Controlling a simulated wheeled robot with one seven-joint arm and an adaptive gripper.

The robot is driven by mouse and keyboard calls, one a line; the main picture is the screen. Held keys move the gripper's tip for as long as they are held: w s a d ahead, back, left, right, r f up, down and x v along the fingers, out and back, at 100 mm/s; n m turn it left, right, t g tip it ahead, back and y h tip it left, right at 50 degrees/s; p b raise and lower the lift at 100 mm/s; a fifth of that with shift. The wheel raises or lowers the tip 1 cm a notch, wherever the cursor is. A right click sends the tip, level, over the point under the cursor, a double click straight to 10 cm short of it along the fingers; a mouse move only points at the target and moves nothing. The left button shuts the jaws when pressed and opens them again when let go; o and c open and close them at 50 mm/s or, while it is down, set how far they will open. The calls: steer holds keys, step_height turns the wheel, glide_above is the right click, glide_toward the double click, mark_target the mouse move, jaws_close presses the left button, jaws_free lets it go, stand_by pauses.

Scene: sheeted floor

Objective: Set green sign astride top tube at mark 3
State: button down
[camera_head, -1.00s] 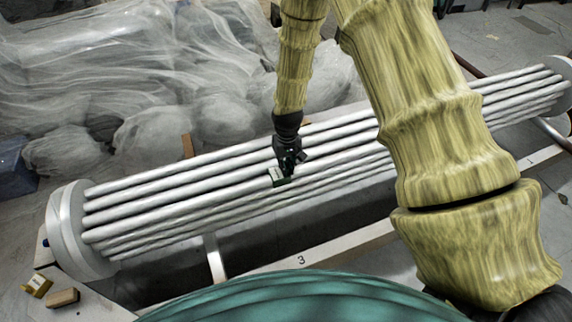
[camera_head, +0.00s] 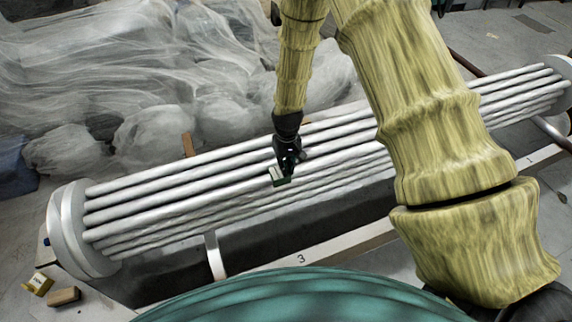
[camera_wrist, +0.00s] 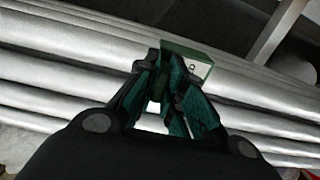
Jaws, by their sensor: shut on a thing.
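The green sign (camera_head: 280,177) is a small block with a pale face and green edges. My gripper (camera_head: 286,160) is shut on it, over the middle of the tube bundle. In the wrist view the sign (camera_wrist: 187,60) shows between the fingertips of my gripper (camera_wrist: 168,85), with a dark letter on its pale face. The white tubes (camera_head: 170,198) run side by side between two round end plates. The sign overlaps the tubes in both views; I cannot tell whether it touches one. The mark 3 (camera_head: 301,258) is printed on the pale rail in front.
A yellow block (camera_head: 38,284) and a brown block (camera_head: 64,296) lie on the floor at the lower left. The left end plate (camera_head: 72,230) stands beside them. Sheeted heaps (camera_head: 160,135) fill the back. Mark 1 (camera_head: 529,159) is farther right on the rail.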

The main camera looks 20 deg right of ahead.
stand_by(0.4)
steer(key=c, duration=1.5)
jaws_free()
steer(key=shift+o, duration=0.2)
step_height(320, 180, up, 12)
steer(key=shift+d, duration=0.15)
steer(key=s+f+p, duration=0.5)
steer(key=s+f, duration=0.6)
steer(key=s, duration=0.4)
steer(key=s+f+p, duration=0.1)
steer(key=s+p, duration=0.3)
steer(key=s, duration=1.7)
steer(key=shift+d+f+m, duration=0.25)
steer(key=shift+f+m, duration=0.15)
